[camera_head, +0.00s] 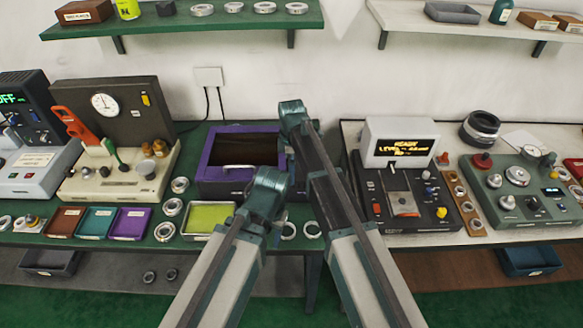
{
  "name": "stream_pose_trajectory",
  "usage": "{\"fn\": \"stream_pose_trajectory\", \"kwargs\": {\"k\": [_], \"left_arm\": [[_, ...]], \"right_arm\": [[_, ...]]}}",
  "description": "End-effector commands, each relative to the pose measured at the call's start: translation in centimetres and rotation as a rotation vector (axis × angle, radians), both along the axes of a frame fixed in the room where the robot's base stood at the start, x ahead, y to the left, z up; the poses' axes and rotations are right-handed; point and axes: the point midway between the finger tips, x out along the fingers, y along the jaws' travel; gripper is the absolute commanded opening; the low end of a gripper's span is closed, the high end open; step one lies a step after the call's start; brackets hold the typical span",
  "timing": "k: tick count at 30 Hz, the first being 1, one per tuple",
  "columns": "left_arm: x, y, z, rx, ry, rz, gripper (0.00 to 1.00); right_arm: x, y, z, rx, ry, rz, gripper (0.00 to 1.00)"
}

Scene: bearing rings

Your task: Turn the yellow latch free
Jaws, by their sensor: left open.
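A small upright yellow piece (146,100) sits on the dark upright panel of the gauge machine (117,128) at the left; it looks like the latch, but its turn is too small to tell. My left gripper (268,181) is at the far end of my left arm, in front of the purple bin's right side. It is open and well to the right of the yellow piece, apart from it. Its fingers are hard to make out.
A purple open bin (212,160) stands mid-bench. Small trays, such as the teal one (96,222), and loose metal rings (172,207) lie in front. A red lever (77,127) stands left of the gauge. A black lever device (405,200) stands at the right. Shelves hang above.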

Motion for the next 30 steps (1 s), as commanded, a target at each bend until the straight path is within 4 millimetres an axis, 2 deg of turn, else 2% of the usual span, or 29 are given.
{"fn": "stream_pose_trajectory", "kwargs": {"k": [8,30], "left_arm": [[0.0,0.0,2.1,0.0,0.0,-0.001,0.5],[0.0,0.0,12.9,-0.002,0.0,0.009,0.5]], "right_arm": [[0.0,0.0,2.1,0.0,0.0,0.0,1.0],[0.0,0.0,12.9,0.0,0.0,0.0,1.0]]}}
